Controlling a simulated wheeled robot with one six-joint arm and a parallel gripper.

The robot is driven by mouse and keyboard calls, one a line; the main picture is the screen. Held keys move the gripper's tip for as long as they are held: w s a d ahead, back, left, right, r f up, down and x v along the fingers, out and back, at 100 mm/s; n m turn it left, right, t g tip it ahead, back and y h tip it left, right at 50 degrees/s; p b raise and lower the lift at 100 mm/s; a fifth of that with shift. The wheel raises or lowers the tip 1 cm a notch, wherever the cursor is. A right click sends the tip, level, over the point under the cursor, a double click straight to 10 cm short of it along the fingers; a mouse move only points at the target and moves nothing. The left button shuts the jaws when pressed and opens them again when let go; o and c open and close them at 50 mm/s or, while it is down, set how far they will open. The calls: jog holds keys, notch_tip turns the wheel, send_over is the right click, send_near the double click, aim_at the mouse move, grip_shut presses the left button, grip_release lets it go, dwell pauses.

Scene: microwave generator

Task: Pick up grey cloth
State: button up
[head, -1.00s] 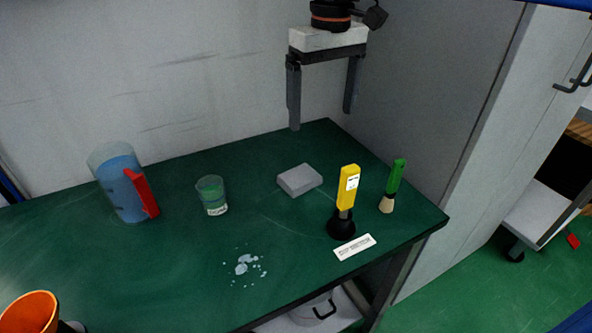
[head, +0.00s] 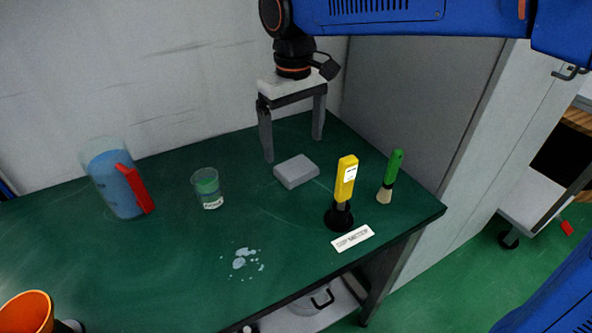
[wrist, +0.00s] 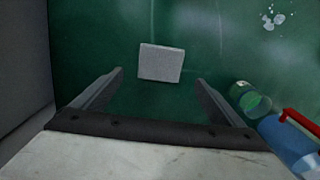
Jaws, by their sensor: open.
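The grey cloth (head: 296,171) is a folded block lying flat on the green table. My gripper (head: 292,148) is open and empty, pointing down above the table behind the cloth. In the wrist view the cloth (wrist: 161,63) lies ahead of the two spread fingertips, between their lines and apart from both. My gripper also shows in the wrist view (wrist: 158,78).
Right of the cloth stand a yellow-handled tool in a black base (head: 345,185) and a green-handled brush (head: 391,176). A glass (head: 207,188) and a blue jug (head: 115,180) stand left. A white spill (head: 241,260) and a label (head: 352,238) lie in front. A grey wall (head: 405,95) rises close behind.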

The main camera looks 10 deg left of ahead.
aim_at(296, 167)
jog(key=f, duration=0.5)
jog(key=shift+s+d, duration=0.3)
jog(key=shift+f, duration=0.7)
jog(key=c, duration=1.1)
